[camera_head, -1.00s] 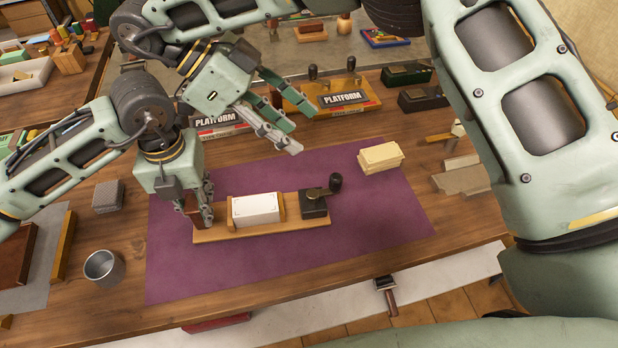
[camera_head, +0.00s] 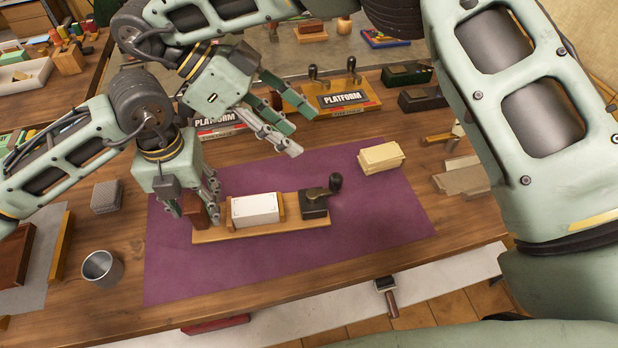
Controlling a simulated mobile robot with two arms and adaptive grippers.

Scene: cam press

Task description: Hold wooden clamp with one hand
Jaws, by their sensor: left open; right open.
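The wooden clamp (camera_head: 290,229) lies on the purple mat (camera_head: 330,265). It is a long light wooden base with a white block (camera_head: 255,209) between wooden stops, a dark block with a black-knobbed lever (camera_head: 316,200) at its right end, and a reddish-brown block (camera_head: 195,213) at its left end. My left gripper (camera_head: 195,205) is open, pointing down at the reddish-brown block, with fingers beside it; contact cannot be told. My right gripper (camera_head: 290,138) is open and empty, above the table behind the clamp, its fingers pointing to the lower right.
A metal cup (camera_head: 102,267) and a grey block (camera_head: 107,196) stand left of the mat. Boxes labelled PLATFORM (camera_head: 343,99) stand behind. The mat's front part is clear.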

